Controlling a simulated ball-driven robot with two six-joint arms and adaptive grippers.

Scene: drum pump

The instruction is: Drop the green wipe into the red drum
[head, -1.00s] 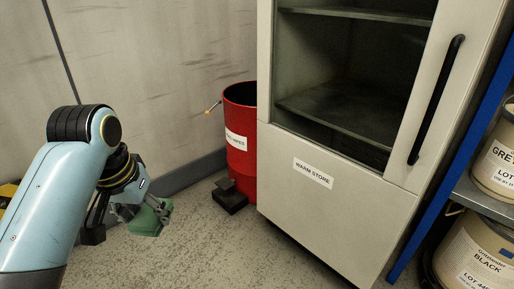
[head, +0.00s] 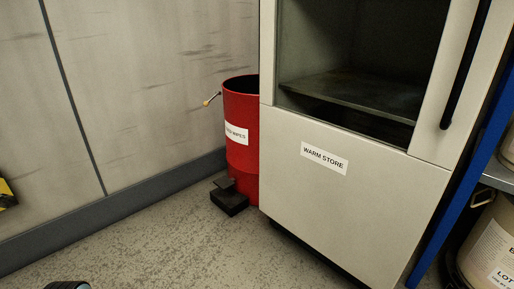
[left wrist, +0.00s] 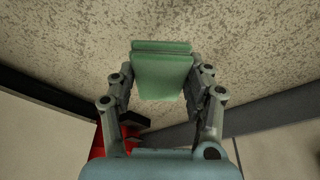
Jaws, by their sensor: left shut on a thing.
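The red drum (head: 240,165) stands against the wall, partly hidden by the white cabinet to its right. Its top shows a dark opening, and a white label with "WIPES" partly readable is on its side. A black pedal block (head: 229,196) sits on the floor at its front. In the left wrist view my left gripper (left wrist: 160,82) is shut on the green wipe (left wrist: 162,75), a folded green piece held above the floor. The drum shows only as a red patch (left wrist: 108,135) behind the left finger there. My right gripper is in no view.
The white cabinet (head: 335,205) labelled "WARM STORE" stands right beside the drum, with a glazed upper section and a black handle. A blue rack post (head: 440,190) and tins stand at the far right. Speckled floor in front is clear. A yellow item (head: 6,195) is at the left edge.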

